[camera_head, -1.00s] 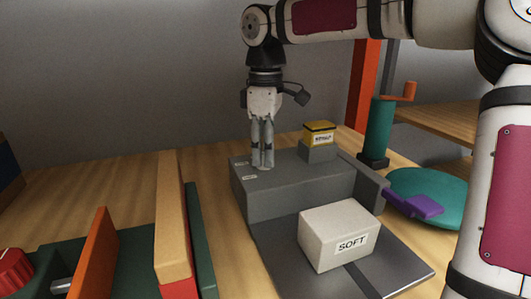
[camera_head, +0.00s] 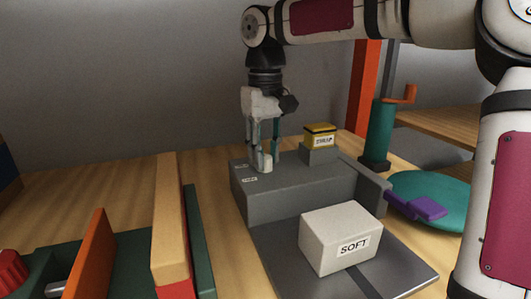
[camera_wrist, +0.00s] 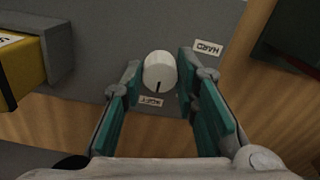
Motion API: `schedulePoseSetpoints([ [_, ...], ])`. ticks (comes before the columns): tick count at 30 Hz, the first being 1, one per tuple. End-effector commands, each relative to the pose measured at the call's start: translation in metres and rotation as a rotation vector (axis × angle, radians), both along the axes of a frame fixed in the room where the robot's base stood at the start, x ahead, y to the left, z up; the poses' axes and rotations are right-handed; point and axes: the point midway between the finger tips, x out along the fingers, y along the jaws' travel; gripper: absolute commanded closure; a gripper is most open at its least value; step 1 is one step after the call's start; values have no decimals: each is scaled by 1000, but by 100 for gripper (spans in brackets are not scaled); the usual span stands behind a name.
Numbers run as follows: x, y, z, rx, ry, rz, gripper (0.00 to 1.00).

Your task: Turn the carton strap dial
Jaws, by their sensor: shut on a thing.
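The dial (camera_head: 266,163) is a small white round knob on top of the grey strap machine (camera_head: 290,190). In the wrist view the dial (camera_wrist: 159,72) has a dark pointer mark at its lower edge, toward the label reading SOFT (camera_wrist: 151,101). The label reading HARD (camera_wrist: 208,48) lies to its upper right. My gripper (camera_head: 264,156) points down over the machine's left end and is shut on the dial, with one teal-padded finger on each side, as the wrist view also shows (camera_wrist: 158,75).
A white carton marked SOFT (camera_head: 340,238) sits on the dark plate in front. A yellow, black-edged block (camera_head: 320,139) stands right of my gripper on the machine. A purple handle (camera_head: 415,206) and teal disc (camera_head: 440,190) lie at the right.

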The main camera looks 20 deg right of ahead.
Motion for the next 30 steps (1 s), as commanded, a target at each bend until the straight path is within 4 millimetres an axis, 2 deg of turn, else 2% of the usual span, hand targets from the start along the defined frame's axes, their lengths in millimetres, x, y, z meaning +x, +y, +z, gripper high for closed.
schedulePoseSetpoints([
  [18,0,0,-1,1,1,-46,100],
  [19,0,0,-1,1,1,-46,70],
  [21,0,0,-1,0,2,-46,54],
  [30,0,0,0,0,0,-45,52],
])
